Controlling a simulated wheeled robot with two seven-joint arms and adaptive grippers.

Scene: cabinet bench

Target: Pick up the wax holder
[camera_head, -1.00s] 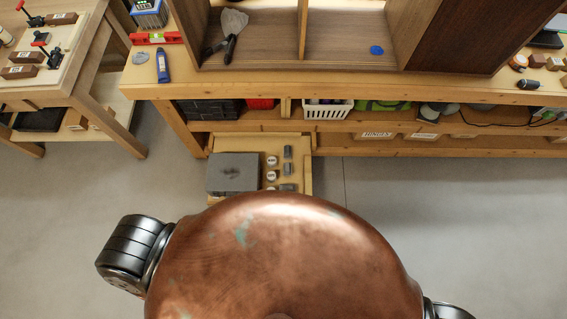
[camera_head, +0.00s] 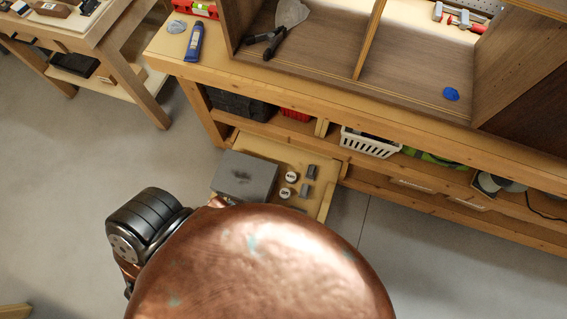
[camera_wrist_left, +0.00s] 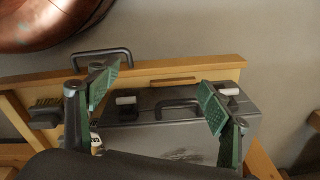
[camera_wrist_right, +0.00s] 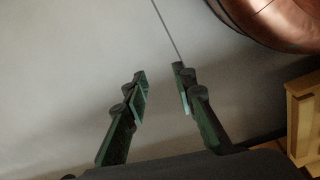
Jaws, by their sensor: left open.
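No object is clearly marked as the wax holder. In the head view the pulled-out drawer (camera_head: 325,205) holds a grey box (camera_head: 245,175), white-topped round tins (camera_head: 291,177) and small grey blocks (camera_head: 305,190); which of these is the wax holder I cannot tell. In the left wrist view my left gripper (camera_wrist_left: 158,92) is open and empty, its green pads wide apart above a grey case (camera_wrist_left: 190,135) with a dark handle (camera_wrist_left: 180,103). My right gripper (camera_wrist_right: 160,82) is open and empty over bare floor. Neither gripper shows in the head view, and my copper body hides part of the drawer.
The wooden workbench (camera_head: 330,105) carries an open cabinet (camera_head: 320,62), a blue bottle (camera_head: 194,42) and a blue disc (camera_head: 451,94). A white basket (camera_head: 370,143) sits on its lower shelf. A side table (camera_head: 100,45) stands at left. The floor between is clear.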

